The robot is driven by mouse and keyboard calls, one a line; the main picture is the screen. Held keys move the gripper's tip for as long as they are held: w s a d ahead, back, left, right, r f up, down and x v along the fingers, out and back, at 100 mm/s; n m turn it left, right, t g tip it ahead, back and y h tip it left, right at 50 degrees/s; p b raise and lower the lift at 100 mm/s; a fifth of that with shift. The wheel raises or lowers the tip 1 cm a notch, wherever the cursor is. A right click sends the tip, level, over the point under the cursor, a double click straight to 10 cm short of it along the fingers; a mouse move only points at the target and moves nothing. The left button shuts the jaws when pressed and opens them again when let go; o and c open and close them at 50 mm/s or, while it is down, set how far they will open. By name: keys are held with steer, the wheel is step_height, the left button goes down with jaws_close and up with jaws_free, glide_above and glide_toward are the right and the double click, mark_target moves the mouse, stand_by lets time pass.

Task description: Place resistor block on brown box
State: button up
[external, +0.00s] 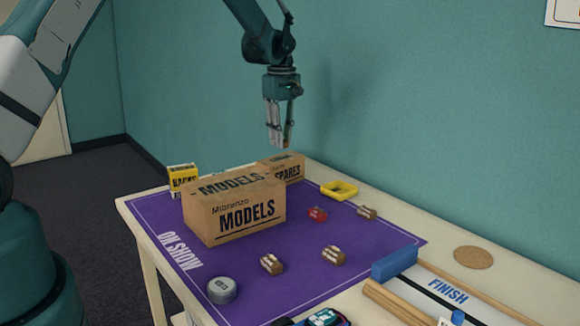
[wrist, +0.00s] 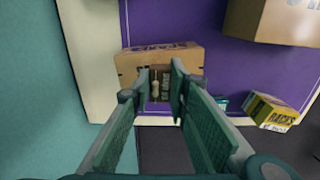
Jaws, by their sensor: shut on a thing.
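My gripper (external: 279,143) hangs above the back of the purple mat, over or near the smaller brown SPARES box (external: 288,170). In the wrist view, my gripper (wrist: 160,92) is shut on a small brown block with pale parts (wrist: 155,86), likely the resistor block; the fingers partly hide it. The smaller brown box also shows in the wrist view (wrist: 128,62), beyond the fingertips. The block in the jaws is hard to make out in the external view. A larger brown MODELS box (external: 245,216) stands in front of the smaller one; its side also shows in the wrist view (wrist: 270,18).
A yellow RACKS box (external: 183,178) stands left of the brown boxes. The teal wall is close behind.

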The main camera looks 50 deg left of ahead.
steer(key=shift+f, duration=1.85)
steer(key=shift+f, duration=0.1)
steer(key=o, duration=0.9)
step_height(320, 180, up, 12)
steer(key=shift+r, duration=0.15)
steer(key=shift+d, duration=0.1)
